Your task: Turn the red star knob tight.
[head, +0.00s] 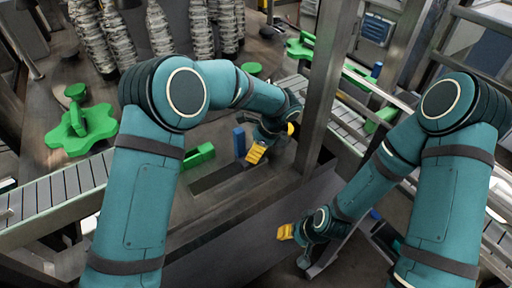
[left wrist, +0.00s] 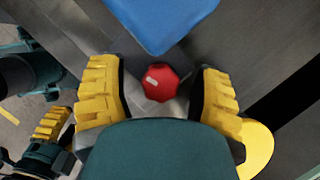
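The red star knob (left wrist: 162,82) shows in the left wrist view, in front of a grey metal surface. I cannot make it out in the head view, where my left arm covers that area. My left gripper (left wrist: 160,76) is open, with one yellow finger on each side of the knob and a visible gap to both. In the head view my left gripper (head: 262,150) is by the grey machine frame. My right gripper (head: 287,231) hangs lower, away from the knob; its finger opening is not clear. It also shows in the left wrist view (left wrist: 52,122).
A blue part (left wrist: 165,20) lies just beyond the knob. A yellow round part (left wrist: 256,150) is right of my left gripper. A metal post (head: 326,85) stands right of my left gripper. Green parts (head: 82,125) and a roller conveyor (head: 55,195) are at the left.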

